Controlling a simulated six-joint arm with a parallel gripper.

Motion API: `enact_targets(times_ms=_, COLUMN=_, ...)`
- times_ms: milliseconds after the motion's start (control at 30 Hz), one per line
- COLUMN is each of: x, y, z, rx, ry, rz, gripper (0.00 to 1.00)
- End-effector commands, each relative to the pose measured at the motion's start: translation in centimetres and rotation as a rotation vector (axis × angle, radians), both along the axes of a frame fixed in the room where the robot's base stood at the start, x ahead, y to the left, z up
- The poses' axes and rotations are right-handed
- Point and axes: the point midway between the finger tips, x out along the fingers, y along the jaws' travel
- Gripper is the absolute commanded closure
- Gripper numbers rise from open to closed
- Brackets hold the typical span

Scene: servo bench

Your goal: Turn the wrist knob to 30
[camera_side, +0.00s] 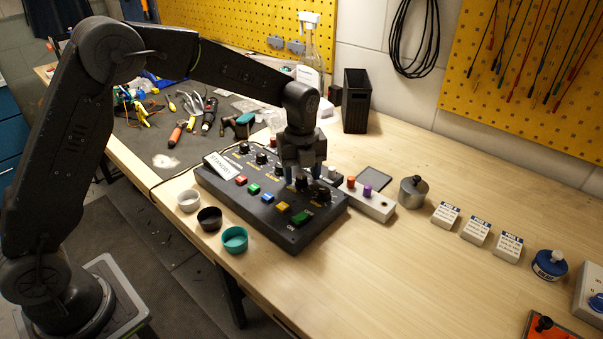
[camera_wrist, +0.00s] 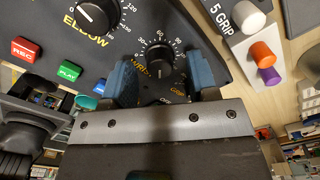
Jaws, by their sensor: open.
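The black control panel (camera_side: 262,214) lies on the wooden bench. In the wrist view its wrist knob (camera_wrist: 159,60) is black with a white pointer line, inside a ring of white numbers; the line points roughly up the picture, and its exact reading is too small to tell. My gripper (camera_wrist: 160,75) is open, with one blue finger on each side of the knob. I cannot tell whether either finger touches it. In the side view my gripper (camera_side: 303,178) points down over the right part of the panel and partly hides the knobs there.
The elbow knob (camera_wrist: 98,12) is up and left of the wrist knob. Coloured buttons (camera_side: 267,197) line the panel's front. A white strip with coloured pegs (camera_side: 374,206) stands close on the right. Three small cups (camera_side: 235,239) stand in front.

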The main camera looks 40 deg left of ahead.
Motion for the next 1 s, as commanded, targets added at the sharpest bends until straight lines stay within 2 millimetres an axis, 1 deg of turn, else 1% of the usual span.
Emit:
enact_targets(times_ms=100, x=-0.01, y=0.01, z=-0.48, rx=0.0, ry=0.0, rz=0.0, gripper=0.46)
enact_targets(times_ms=367, x=-0.01, y=0.01, z=-0.52, rx=0.0, ry=0.0, rz=0.0, gripper=0.47)
enact_targets(times_ms=867, x=-0.01, y=0.01, z=-0.48, rx=0.0, ry=0.0, rz=0.0, gripper=0.95)
enact_targets(times_ms=1000, x=-0.01, y=0.01, z=-0.47, rx=0.0, ry=0.0, rz=0.004, gripper=0.96)
